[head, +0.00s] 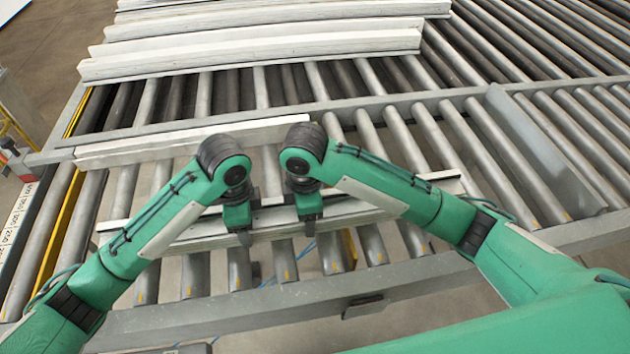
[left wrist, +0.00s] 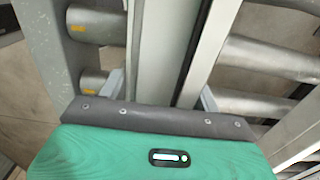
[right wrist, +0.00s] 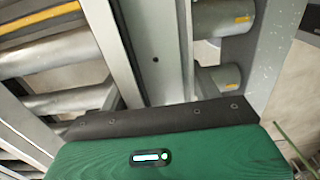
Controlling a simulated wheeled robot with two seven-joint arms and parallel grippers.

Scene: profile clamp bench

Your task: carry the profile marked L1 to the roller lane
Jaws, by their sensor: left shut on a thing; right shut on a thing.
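A long pale grey profile (head: 275,219) lies crosswise over the near rollers in the head view. No L1 mark is readable on it. My left gripper (head: 243,238) is shut on it left of its middle, and my right gripper (head: 309,230) is shut on it close by to the right. The profile also runs up between the fingers in the left wrist view (left wrist: 165,45) and in the right wrist view (right wrist: 153,45). I cannot tell whether it rests on the rollers or hangs just above them.
Another pale profile (head: 180,144) lies just behind, along the frame rail. Several more profiles (head: 250,52) lie side by side at the back. Bare rollers (head: 445,135) extend to the right, up to a grey upright plate (head: 548,150). A numbered scale (head: 20,218) is at the left edge.

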